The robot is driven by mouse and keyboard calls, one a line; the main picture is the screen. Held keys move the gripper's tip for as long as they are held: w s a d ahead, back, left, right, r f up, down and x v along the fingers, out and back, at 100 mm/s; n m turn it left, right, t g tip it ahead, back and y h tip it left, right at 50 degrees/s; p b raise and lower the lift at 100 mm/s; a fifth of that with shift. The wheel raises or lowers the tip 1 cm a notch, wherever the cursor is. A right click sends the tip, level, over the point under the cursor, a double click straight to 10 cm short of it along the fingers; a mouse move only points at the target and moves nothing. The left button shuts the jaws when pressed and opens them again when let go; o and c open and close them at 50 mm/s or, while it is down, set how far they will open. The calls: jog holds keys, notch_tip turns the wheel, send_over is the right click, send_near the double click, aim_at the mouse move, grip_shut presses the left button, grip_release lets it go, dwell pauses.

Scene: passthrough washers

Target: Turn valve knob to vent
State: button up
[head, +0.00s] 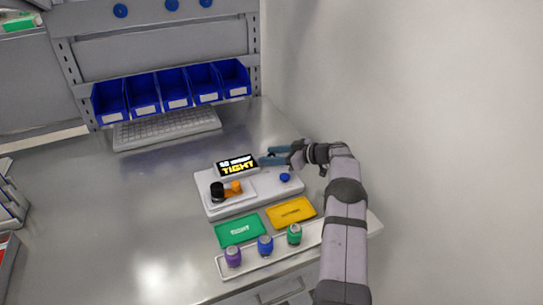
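A small blue knob (285,177) sits on the right part of a white base plate (210,202); it looks like the valve knob, but its turned position is too small to tell. The base also carries a black screen (237,165) with white text and yellow "TIGHT", and a black cylinder (217,190) with an orange part (236,186) beside it. My gripper (266,155) reaches in from the right, behind the knob and beside the screen's right edge. Its two blue-teal fingers are apart with nothing seen between them. It appears clear of the knob.
A green card (240,231) and a yellow card (290,213) lie in front of the base. A white tray (282,258) holds purple, blue and green capped pieces. A keyboard (167,129) and blue bins (176,90) are behind.

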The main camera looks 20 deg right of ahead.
jog(key=shift+s+d, duration=0.1)
jog(key=shift+b+v, duration=1.15)
jog(key=shift+v, duration=2.4)
jog(key=shift+r, duration=0.1)
